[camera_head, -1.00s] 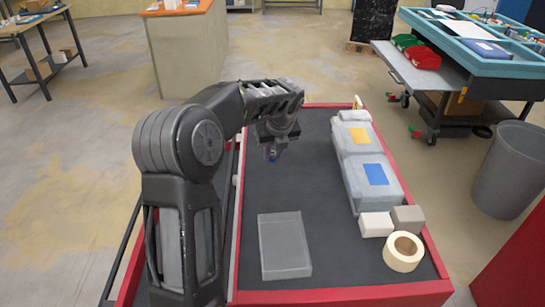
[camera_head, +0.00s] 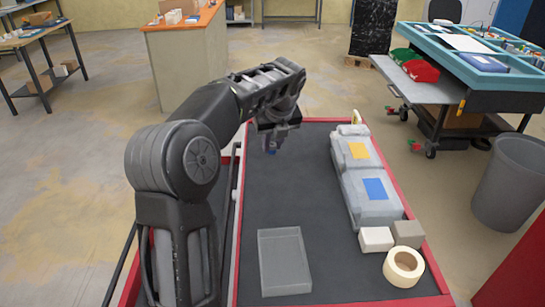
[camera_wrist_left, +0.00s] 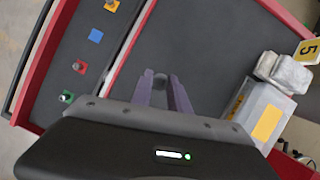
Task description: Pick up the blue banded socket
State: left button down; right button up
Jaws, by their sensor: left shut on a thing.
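My left gripper (camera_head: 270,145) is above the far left part of the dark cart top. In the left wrist view its two fingers (camera_wrist_left: 166,92) are shut on a small grey socket (camera_wrist_left: 160,81). A small blue patch, which looks like the socket's band, shows at the fingertips (camera_head: 271,150) in the head view. The blue square (camera_wrist_left: 96,36) is bare, while grey sockets stand on the orange square (camera_wrist_left: 112,5), the red square (camera_wrist_left: 80,67) and the green square (camera_wrist_left: 67,97). My right gripper is not seen.
A clear shallow tray (camera_head: 284,262) lies at the cart's near left. Grey cases with a yellow label (camera_head: 358,151) and a blue label (camera_head: 374,189) line the right side. Small blocks (camera_head: 376,239) and a tape roll (camera_head: 403,267) sit near right. The cart's middle is clear.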

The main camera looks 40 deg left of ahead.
pick_arm(q)
notch_tip(320, 180, up, 2)
jog(key=shift+f, duration=0.1)
dwell(0.7)
